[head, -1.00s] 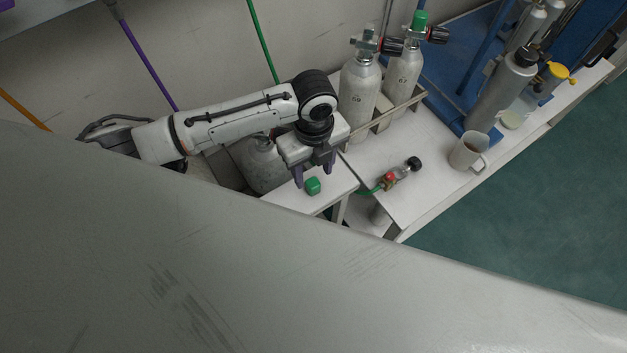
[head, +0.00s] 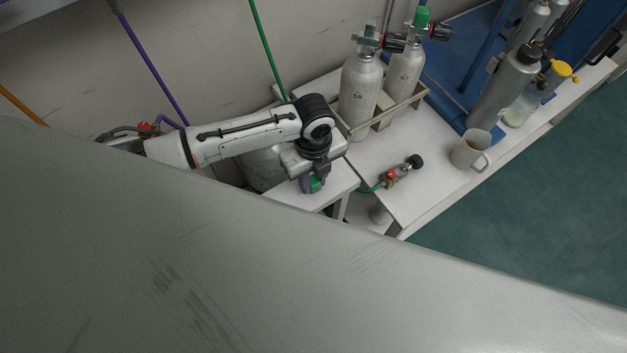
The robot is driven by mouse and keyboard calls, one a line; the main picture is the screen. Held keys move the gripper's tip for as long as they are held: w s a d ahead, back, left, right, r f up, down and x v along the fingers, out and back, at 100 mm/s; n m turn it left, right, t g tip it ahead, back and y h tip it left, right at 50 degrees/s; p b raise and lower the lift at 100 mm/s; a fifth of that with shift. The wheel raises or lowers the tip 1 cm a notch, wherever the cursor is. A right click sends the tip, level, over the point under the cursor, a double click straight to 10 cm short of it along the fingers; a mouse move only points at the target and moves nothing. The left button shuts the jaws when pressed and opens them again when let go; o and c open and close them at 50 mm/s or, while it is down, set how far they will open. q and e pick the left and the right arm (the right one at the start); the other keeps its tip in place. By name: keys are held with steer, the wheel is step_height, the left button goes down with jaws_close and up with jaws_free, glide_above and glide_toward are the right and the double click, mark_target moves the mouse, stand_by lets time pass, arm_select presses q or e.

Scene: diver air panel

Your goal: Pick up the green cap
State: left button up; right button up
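The green cap (head: 316,184) sits at the small white side table, partly covered by my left gripper (head: 315,184). The far finger is mostly hidden, so I cannot tell whether the fingers press on the cap. The cap does not look clearly raised off the table (head: 287,194). My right gripper is not in view.
Two grey cylinders (head: 359,95) stand in a rack to the right; one has a green top (head: 422,16). A regulator with a green hose (head: 398,173) and a white mug (head: 468,150) are on the white bench (head: 420,205).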

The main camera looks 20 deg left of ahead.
mark_target(313, 180)
arm_select(q)
steer(key=shift+c, duration=0.9)
steer(key=shift+r, duration=0.15)
step_height(313, 180, up, 10)
steer(key=shift+f+p, duration=0.1)
steer(key=shift+p, duration=0.55)
